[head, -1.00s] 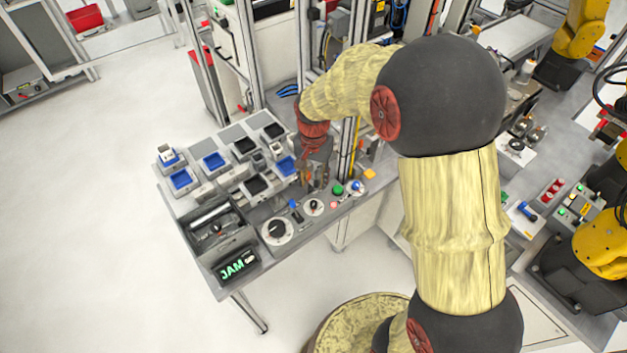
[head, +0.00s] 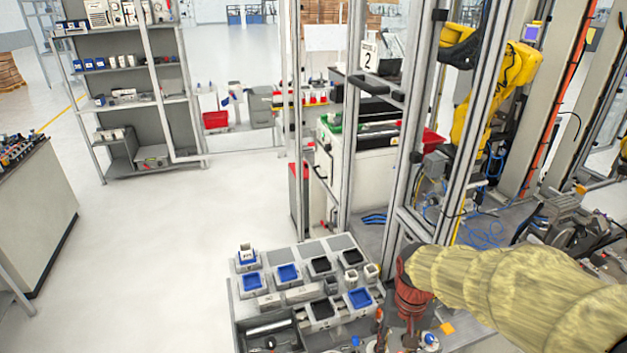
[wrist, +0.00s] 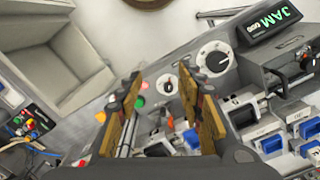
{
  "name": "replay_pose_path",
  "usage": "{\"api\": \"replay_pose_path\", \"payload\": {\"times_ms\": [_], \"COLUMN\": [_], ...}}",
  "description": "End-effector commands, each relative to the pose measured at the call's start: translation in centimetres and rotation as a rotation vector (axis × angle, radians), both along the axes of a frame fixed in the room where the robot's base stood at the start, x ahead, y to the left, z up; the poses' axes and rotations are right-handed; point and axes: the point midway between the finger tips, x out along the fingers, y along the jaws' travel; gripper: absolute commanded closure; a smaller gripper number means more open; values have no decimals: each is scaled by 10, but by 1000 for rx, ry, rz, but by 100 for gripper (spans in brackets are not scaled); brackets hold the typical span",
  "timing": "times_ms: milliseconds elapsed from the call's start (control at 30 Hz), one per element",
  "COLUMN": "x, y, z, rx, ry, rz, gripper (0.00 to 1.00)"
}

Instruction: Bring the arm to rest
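My arm (head: 515,285) in its pale yellow cover reaches in from the lower right of the head view. Its red wrist part (head: 410,298) hangs over the right side of the workbench, and the fingers are mostly cut off by the bottom edge. In the wrist view my gripper (wrist: 160,88) has its two yellow-padded fingers well apart, with nothing held between them. The control panel with a white dial (wrist: 215,57), a green button (wrist: 140,102) and an orange light lies beyond the fingertips. I cannot tell the exact gap to the panel.
Blue trays (head: 288,274) and black trays (head: 320,265) sit on the bench. Metal frame posts (head: 397,150) rise close behind my wrist. A grey shelf (head: 130,90) stands far left, with open floor before it.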

Motion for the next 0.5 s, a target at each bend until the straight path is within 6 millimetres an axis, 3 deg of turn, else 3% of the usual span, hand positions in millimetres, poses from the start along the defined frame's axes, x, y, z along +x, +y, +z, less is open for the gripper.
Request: {"api": "replay_pose_path", "payload": {"times_ms": [200,500], "x": [-52,-110], "y": [0,-1], "z": [36,65], "rx": [-7,-33], "ry": [-135,-371], "rz": [133,186], "gripper": [63,63]}}
